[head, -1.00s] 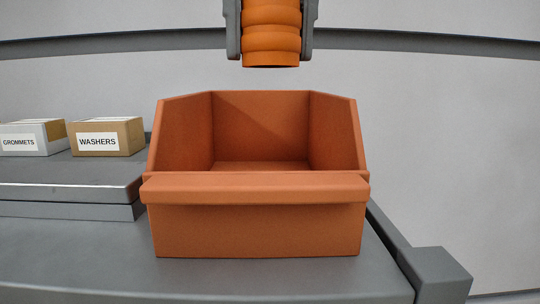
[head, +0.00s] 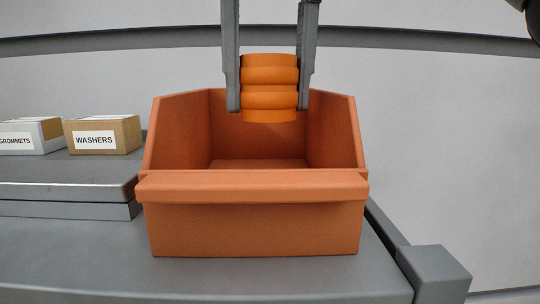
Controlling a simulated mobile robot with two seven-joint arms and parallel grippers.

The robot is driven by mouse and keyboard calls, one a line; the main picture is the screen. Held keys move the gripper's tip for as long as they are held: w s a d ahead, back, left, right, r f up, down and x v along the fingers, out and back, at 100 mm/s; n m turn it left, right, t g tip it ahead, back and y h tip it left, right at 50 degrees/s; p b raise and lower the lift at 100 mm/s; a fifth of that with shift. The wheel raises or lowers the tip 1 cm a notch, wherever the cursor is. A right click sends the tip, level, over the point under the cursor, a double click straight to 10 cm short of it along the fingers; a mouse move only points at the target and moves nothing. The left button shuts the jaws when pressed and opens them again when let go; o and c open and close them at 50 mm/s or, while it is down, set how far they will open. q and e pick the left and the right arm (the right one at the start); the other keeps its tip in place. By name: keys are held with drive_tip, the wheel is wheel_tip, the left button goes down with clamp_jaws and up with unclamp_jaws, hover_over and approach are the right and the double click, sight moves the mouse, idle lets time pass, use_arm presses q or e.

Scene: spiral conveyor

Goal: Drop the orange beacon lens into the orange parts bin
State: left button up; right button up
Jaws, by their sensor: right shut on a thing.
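The orange beacon lens (head: 269,88) is a ribbed cylinder held upright. My right gripper (head: 269,104) comes down from the top of the head view and is shut on the lens, one grey finger on each side. The orange parts bin (head: 252,228) stands on a grey surface with its low front lip towards me. The lens appears in front of the bin's back wall, its lower end below the top of that wall in the picture. Its exact depth over the bin is hard to tell. The visible part of the bin floor is bare. My left gripper is not in view.
A washers box (head: 104,135) and a grommets box (head: 32,136) sit on a raised grey platform (head: 65,178) left of the bin. A grey rail with a block end (head: 438,270) runs along the right. The grey surface (head: 75,265) before the bin is clear.

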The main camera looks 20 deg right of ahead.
drive_tip(key=o, duration=1.6)
drive_tip(key=shift+c, duration=0.2)
drive_tip(key=shift+r, duration=0.1)
drive_tip(key=shift+s+r, duration=0.25)
drive_tip(key=shift+r, duration=1.6)
drive_tip(key=shift+s+r, duration=0.2)
drive_tip(key=shift+r, duration=1.6)
